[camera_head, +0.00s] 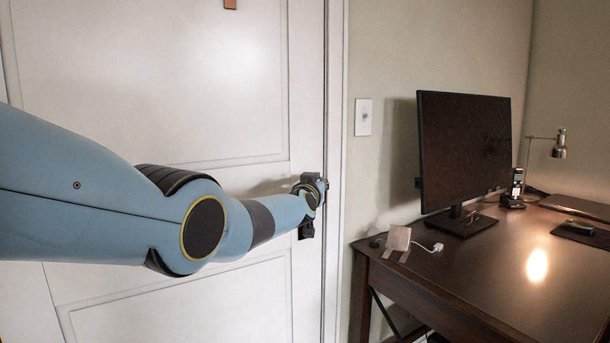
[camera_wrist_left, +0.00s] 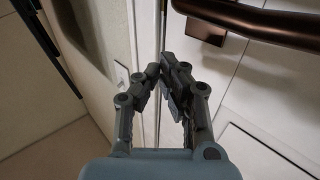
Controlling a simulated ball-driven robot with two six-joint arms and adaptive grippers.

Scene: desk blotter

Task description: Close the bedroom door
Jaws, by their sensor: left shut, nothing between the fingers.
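The white bedroom door (camera_head: 200,90) with recessed panels fills the left of the head view. Its right edge lies along the white door frame (camera_head: 337,80); I cannot tell whether it is latched. In the left wrist view, the door (camera_wrist_left: 265,85) is at right with its bronze lever handle (camera_wrist_left: 255,22). My left arm reaches across the door to its right edge. My left gripper (camera_wrist_left: 165,72) is shut and empty, beside the handle and in front of the gap by the frame. In the head view the hand (camera_head: 312,190) hides most of the handle. My right gripper is not in view.
A light switch (camera_head: 363,117) is on the wall. The desk's left edge is close to the door frame.

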